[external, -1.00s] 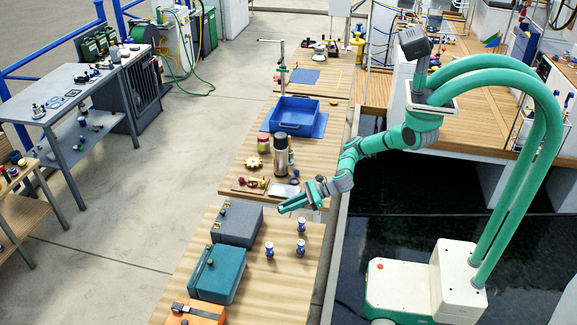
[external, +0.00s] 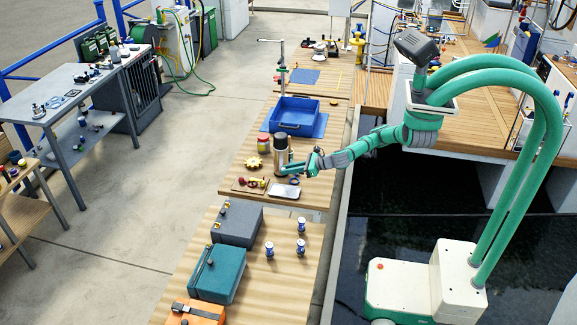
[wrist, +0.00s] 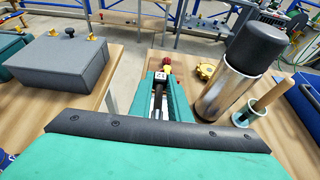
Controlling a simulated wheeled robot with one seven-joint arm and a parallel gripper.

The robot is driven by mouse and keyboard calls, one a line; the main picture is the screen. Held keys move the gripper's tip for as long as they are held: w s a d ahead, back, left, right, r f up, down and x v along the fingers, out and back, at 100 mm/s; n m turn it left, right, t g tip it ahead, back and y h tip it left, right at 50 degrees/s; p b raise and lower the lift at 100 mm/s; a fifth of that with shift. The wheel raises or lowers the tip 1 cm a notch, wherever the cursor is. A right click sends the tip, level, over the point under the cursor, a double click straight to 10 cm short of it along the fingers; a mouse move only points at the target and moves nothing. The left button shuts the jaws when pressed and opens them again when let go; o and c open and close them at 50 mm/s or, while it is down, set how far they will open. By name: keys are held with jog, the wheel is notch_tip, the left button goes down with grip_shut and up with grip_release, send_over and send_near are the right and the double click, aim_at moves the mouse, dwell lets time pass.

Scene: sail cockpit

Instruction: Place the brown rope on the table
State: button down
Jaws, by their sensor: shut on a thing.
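My gripper (external: 287,169) is low over the middle wooden table (external: 238,208), close to the right side of a steel flask with a black top (external: 281,158). In the wrist view, the green fingers of my gripper (wrist: 163,78) are closed around a small dark thing (wrist: 158,90), mostly hidden between them. I cannot tell from its look whether it is the brown rope. No brown rope shows clearly elsewhere. The flask stands upright to the right of the fingers in the wrist view (wrist: 228,88).
A white tray (external: 284,191) and a board with small red and yellow things (external: 244,187) lie near the table's front edge. A yellow gear (external: 254,163), a red jar (external: 263,144) and a blue bin (external: 292,127) stand behind. A grey box (external: 238,222) is on the nearer table.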

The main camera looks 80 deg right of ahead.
jog(key=shift+a, duration=0.1)
jog(key=w+a+r, duration=0.1)
jog(key=w+a, duration=0.1)
jog(key=a, duration=1)
jog(key=w+a+r, duration=0.1)
jog(key=w+a, duration=0.1)
jog(key=a, duration=0.9)
jog(key=s+a+f, duration=0.1)
jog(key=s+a, duration=0.5)
jog(key=a, duration=0.5)
jog(key=s+a+f, duration=0.1)
jog(key=s+a, duration=0.4)
jog(key=a, duration=0.5)
jog(key=w+a+f, duration=0.8)
jog(key=w+f, duration=0.1)
jog(key=shift+w+a, duration=0.2)
jog(key=shift+w, duration=0.05)
jog(key=shift+w+a+f, duration=0.25)
jog(key=shift+w+f, duration=0.1)
jog(key=shift+f, duration=1.65)
